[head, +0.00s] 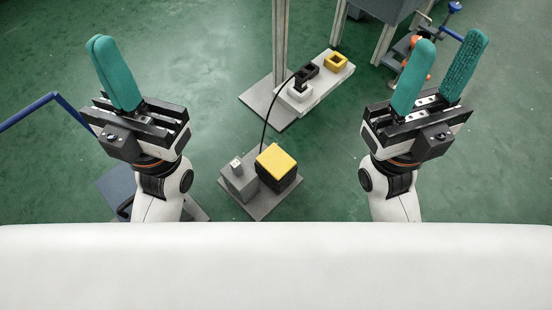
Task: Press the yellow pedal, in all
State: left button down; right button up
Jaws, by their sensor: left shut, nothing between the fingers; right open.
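The yellow pedal (276,160) is a square yellow pad on top of a black block. It stands on a grey base plate (262,206) on the floor, between my two arms. A small grey box stands on the same plate, just left of it. My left gripper (112,72) is at the upper left, shut and empty, with its green fingers together. My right gripper (437,72) is at the right, open and empty, with its green fingers apart. Neither gripper touches the pedal.
Behind the pedal, a grey post (280,40) rises from a plate beside a light bench (318,88). The bench carries a black part and a yellow square frame (336,62). A black cable runs from there toward the pedal. A blue bar (30,108) lies at the left.

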aim_at(274, 160)
jog(key=i+l+u, duration=0.1)
jog(key=l+u, duration=0.2)
jog(key=i+l+u, duration=0.1)
jog(key=l+u, duration=0.5)
jog(key=l, duration=0.15)
